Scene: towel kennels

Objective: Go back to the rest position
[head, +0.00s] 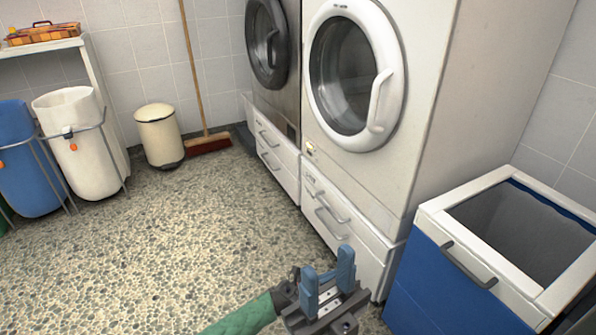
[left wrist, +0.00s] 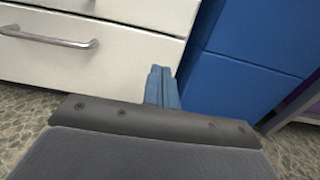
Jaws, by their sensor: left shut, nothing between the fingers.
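A white front-loading machine (head: 425,100) stands beside a steel one (head: 287,75). A blue open-topped bin (head: 425,280) is at the right. White (head: 85,150) and blue (head: 25,170) bags, a pedal bin (head: 160,135) and a broom (head: 207,144) are at the back left. The speckled floor (head: 150,250) is clear.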

